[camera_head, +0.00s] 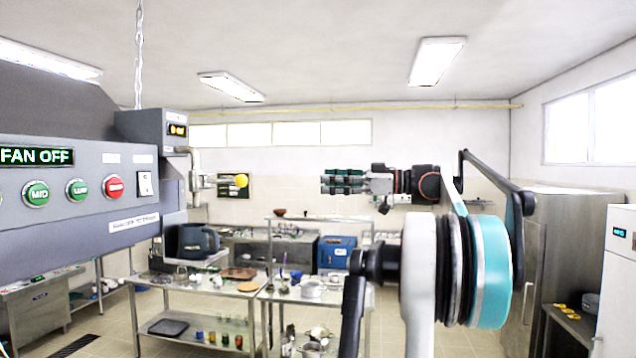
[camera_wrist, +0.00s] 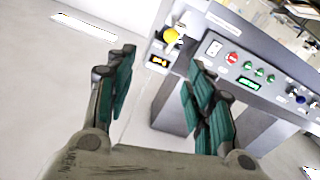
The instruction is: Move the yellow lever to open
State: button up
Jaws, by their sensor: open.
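The yellow lever (camera_head: 241,180) shows as a round yellow knob at the end of a short metal stem, reaching right from pipework beside the grey hood. A dark plate with writing hangs behind it. In the wrist view the yellow knob (camera_wrist: 170,35) lies beyond my fingertips, near the top centre. My gripper (camera_head: 323,184) points left toward the knob in the head view, with a clear gap between them. In the wrist view my gripper (camera_wrist: 160,72) has its green-padded fingers wide apart with nothing between them.
The hood's control panel (camera_head: 80,190) fills the left, with green and red buttons and a "FAN OFF" display. A small box with an amber display (camera_head: 178,130) sits above the lever. Steel tables (camera_head: 190,300) with kitchenware stand below. The air between gripper and knob looks free.

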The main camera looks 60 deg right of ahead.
jog(key=shift+s+d, duration=0.1)
jog(key=shift+s, duration=0.2)
jog(key=m+b, duration=0.4)
jog(key=m, duration=0.7)
send_near(242, 180)
jog(key=shift+y, duration=0.3)
jog(key=p+x, duration=0.1)
jog(key=x, duration=0.2)
jog(key=d+p+x, duration=0.1)
jog(key=x, duration=0.3)
jog(key=p+x, duration=0.1)
jog(key=x, duration=0.2)
jog(key=shift+w+d+f, duration=0.1)
jog(key=shift+w, duration=0.3)
jog(key=shift+w+d+f, duration=0.1)
jog(key=shift+w+d, duration=0.05)
jog(key=shift+w, duration=0.2)
grip_shut()
